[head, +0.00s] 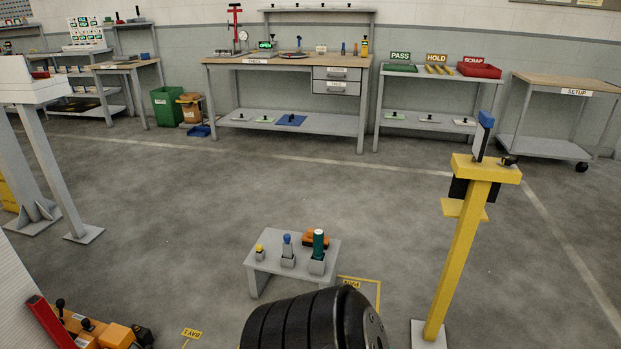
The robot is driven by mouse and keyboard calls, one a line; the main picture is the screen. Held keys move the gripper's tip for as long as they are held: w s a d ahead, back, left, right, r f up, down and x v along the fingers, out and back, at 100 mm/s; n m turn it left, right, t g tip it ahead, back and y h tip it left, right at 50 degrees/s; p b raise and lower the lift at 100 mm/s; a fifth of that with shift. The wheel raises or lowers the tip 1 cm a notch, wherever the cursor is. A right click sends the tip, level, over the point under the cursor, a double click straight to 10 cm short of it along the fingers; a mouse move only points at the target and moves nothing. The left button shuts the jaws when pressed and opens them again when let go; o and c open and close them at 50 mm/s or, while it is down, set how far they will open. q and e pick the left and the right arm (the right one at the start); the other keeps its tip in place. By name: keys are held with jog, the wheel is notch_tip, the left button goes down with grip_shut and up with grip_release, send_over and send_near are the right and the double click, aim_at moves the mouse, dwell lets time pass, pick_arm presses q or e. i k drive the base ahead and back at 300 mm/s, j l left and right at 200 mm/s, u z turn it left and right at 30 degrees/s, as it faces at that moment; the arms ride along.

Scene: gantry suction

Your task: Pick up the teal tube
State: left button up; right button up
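The teal tube (319,241) is a dark green-teal cylinder with a pale top. It stands upright in a square grey holder (317,267) at the right front of a low grey table (270,262). Its lower part is hidden in the holder. No gripper shows near it, and neither of my grippers is in view.
A blue-topped piece (287,245) and a yellow-topped piece (260,249) stand left of the tube; an orange object (316,240) lies behind it. A black ribbed cylinder (300,322) blocks the front. A yellow post (459,260) stands right. Open floor lies behind.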

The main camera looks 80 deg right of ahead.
aim_at(318, 235)
jog(key=z, duration=2.75)
